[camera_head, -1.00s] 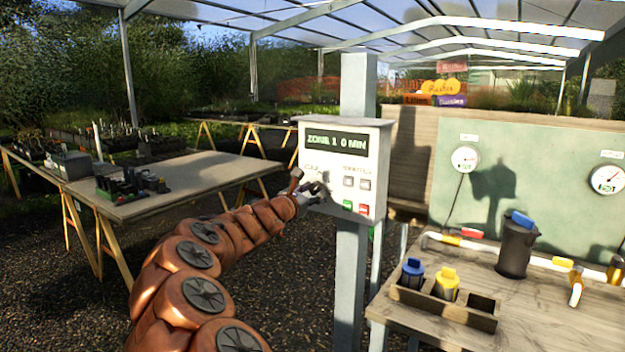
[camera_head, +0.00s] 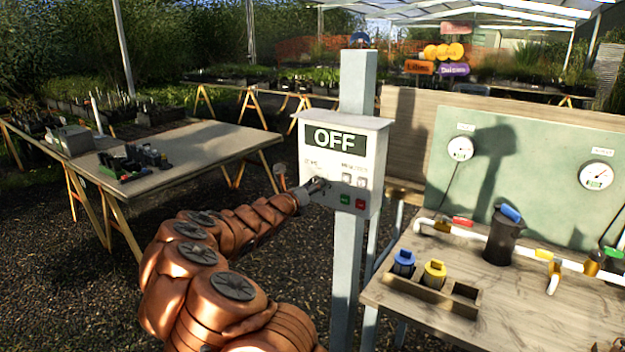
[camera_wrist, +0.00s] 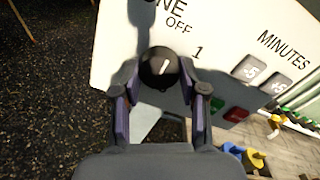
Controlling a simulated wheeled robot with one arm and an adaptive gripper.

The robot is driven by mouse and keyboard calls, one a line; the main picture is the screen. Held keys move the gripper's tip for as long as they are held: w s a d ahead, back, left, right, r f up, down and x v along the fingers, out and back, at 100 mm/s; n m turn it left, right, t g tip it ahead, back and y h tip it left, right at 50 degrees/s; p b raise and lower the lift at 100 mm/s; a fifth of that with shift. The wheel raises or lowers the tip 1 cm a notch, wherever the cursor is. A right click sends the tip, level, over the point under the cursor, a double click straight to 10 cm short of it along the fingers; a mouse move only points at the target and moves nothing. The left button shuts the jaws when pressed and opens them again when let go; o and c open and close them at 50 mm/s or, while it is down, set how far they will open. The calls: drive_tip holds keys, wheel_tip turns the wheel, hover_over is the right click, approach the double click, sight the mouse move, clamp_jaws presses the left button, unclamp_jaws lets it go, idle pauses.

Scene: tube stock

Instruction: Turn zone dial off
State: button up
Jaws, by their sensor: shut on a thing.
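The controller box (camera_head: 342,165) is mounted on a grey post, and its display (camera_head: 335,138) reads OFF. The zone dial (camera_wrist: 158,66) is a black round knob with a white mark in the wrist view. Its mark points up, roughly toward the printed OFF, with a 1 to the right. My gripper (camera_wrist: 158,88) has its two fingers on either side of the dial and is shut on it. In the head view my gripper (camera_head: 316,186) reaches the box's lower left face and hides the dial.
Minutes buttons (camera_wrist: 262,76), a green button (camera_head: 344,199) and a red button (camera_head: 360,204) sit right of the dial. A wooden bench (camera_head: 530,310) with filters and pipes stands at right. A table (camera_head: 190,155) stands at left.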

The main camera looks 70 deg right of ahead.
drive_tip(key=shift+s+f, duration=0.1)
idle(0.3)
drive_tip(key=o, duration=1.1)
drive_tip(key=shift+o, duration=0.2)
drive_tip(key=w+a, duration=0.2)
drive_tip(key=a, duration=0.9)
drive_tip(key=shift+a+r, duration=0.2)
drive_tip(key=shift+a, duration=0.2)
drive_tip(key=shift+r, duration=0.1)
